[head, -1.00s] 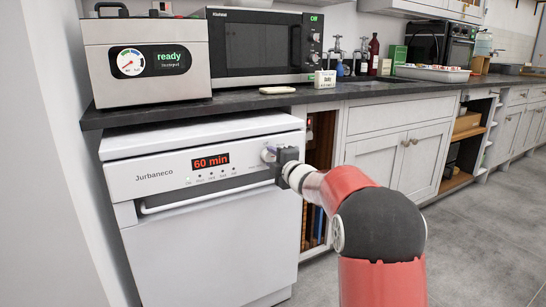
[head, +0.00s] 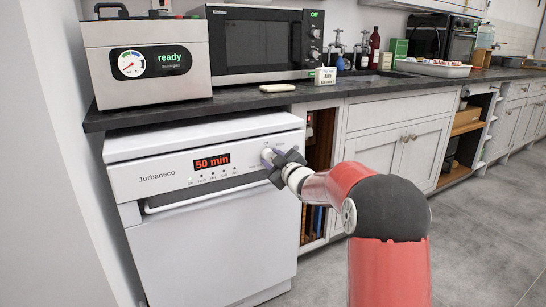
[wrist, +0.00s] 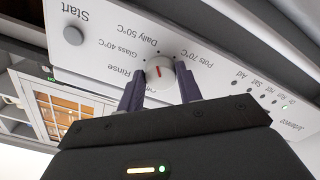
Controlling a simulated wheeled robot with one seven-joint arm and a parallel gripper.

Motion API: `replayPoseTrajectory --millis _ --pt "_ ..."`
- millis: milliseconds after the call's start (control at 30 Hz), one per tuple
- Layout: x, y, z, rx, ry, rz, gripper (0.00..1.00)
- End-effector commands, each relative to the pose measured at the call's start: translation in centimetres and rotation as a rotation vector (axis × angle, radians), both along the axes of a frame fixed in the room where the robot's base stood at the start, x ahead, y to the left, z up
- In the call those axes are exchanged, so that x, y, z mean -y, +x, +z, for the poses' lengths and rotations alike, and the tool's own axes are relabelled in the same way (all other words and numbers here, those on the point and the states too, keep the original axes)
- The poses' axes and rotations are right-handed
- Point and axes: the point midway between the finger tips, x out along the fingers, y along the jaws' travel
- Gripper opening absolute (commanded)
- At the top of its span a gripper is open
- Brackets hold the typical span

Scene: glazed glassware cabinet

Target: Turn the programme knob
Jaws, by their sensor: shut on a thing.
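The white dishwasher (head: 215,230) has a display (head: 212,162) that reads "50 min" in red. Its round white programme knob (wrist: 160,78) has a red pointer mark and is ringed by labels such as Rinse, Glass 40°C, Daily 50°C and Pots 70°C. My gripper (wrist: 161,88) is shut on the knob, one dark finger on either side. In the head view my gripper (head: 272,158) is at the right end of the control panel, rolled at a slant, and partly covers the knob (head: 266,154).
A Start button (wrist: 73,35) is on the same panel, apart from my fingers. Open grey floor lies at right.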

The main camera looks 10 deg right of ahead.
Motion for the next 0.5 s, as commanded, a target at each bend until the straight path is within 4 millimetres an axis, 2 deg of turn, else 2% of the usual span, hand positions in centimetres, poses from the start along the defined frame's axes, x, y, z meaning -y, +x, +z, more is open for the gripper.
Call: replayPoseTrajectory --millis 500 --pt "-0.01 -0.01 -0.12 -0.039 0.116 -0.001 0.12"
